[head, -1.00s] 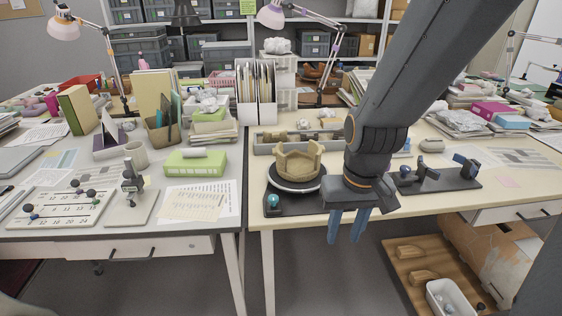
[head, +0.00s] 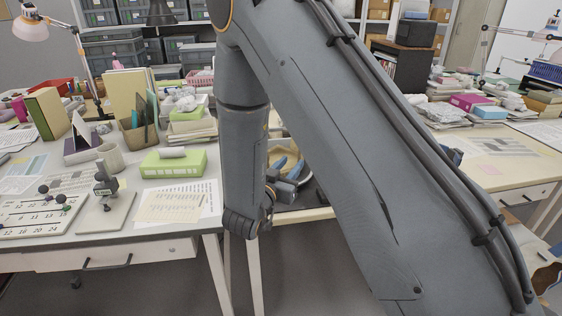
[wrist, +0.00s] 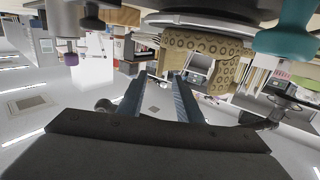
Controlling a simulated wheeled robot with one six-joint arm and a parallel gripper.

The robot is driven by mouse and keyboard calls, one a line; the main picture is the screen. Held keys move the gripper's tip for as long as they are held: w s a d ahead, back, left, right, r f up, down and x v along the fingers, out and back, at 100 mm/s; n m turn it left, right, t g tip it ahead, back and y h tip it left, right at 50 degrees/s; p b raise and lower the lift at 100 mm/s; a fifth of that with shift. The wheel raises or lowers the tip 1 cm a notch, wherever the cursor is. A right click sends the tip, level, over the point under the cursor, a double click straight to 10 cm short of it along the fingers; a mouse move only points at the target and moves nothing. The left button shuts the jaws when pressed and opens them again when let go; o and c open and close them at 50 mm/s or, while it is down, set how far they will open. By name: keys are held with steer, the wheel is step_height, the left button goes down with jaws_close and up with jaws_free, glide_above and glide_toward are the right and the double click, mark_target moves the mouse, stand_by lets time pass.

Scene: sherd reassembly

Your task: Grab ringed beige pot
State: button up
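The beige pot, marked with ring shapes, shows upside down in the wrist view (wrist: 205,44). It has a broken, stepped rim and sits on the dark round turntable (wrist: 215,14). My gripper (wrist: 158,84) is open, with its two blue fingers apart and pointing toward the pot's left part. I cannot tell whether a finger touches the pot. In the head view my gripper (head: 288,166) is at the turntable, partly behind my arm.
A teal knob (wrist: 287,28) stands beside the turntable in the wrist view. In the head view, a green box (head: 174,162) and papers (head: 180,203) lie on the left desk.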

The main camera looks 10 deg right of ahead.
steer(key=shift+h, duration=0.3)
steer(key=shift+r+p+x, duration=0.2)
steer(key=shift+p+x, duration=0.2)
steer(key=shift+x, duration=1.5)
steer(key=shift+r+p+x, duration=0.25)
steer(key=shift+p+x, duration=0.1)
steer(key=shift+x, duration=1.5)
steer(key=shift+w+a, duration=0.1)
steer(key=shift+a, duration=0.05)
jaws_close()
steer(key=shift+r, duration=0.1)
